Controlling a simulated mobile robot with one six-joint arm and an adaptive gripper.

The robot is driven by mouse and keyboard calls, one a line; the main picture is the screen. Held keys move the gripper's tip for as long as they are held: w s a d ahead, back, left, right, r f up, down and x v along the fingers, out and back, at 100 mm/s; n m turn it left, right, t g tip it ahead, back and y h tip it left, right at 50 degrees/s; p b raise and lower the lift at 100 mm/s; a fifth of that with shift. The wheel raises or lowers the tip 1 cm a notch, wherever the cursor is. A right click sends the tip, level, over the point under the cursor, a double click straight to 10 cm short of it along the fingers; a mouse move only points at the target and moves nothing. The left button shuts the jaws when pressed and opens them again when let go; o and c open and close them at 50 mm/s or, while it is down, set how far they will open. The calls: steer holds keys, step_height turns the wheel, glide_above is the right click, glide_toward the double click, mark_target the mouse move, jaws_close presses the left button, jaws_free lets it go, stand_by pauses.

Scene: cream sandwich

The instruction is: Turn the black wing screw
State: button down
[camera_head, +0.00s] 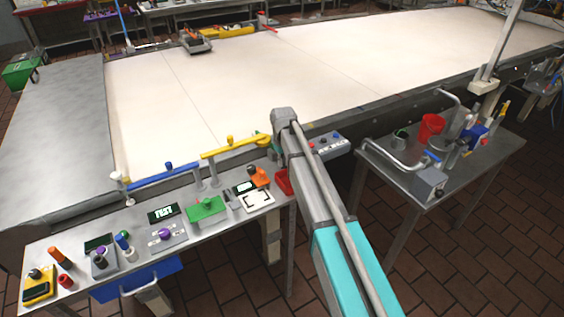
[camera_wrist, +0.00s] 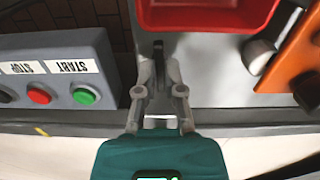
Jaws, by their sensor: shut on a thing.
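In the wrist view my gripper (camera_wrist: 158,68) points at the grey metal table surface. Its two fingertips are closed in on a narrow dark part, the black wing screw (camera_wrist: 158,48), seen edge-on. The fingers cover part of it, so its angle is hard to tell. In the head view my arm's wrist end hides the fingertips and the screw, beside the conveyor's near edge.
A red tray (camera_wrist: 205,14) lies just beside the fingers. A grey START/STOP box (camera_wrist: 60,75) with red and green buttons is on the other side. An orange part (camera_wrist: 297,60) is at right. The white conveyor belt (camera_head: 330,65) is bare near my arm.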

steer(key=shift+a+m, duration=0.1)
steer(key=shift+m, duration=0.3)
steer(key=shift+s, duration=0.1)
steer(key=c, duration=0.8)
jaws_free()
steer(key=shift+o, duration=0.2)
steer(key=shift+r, duration=0.15)
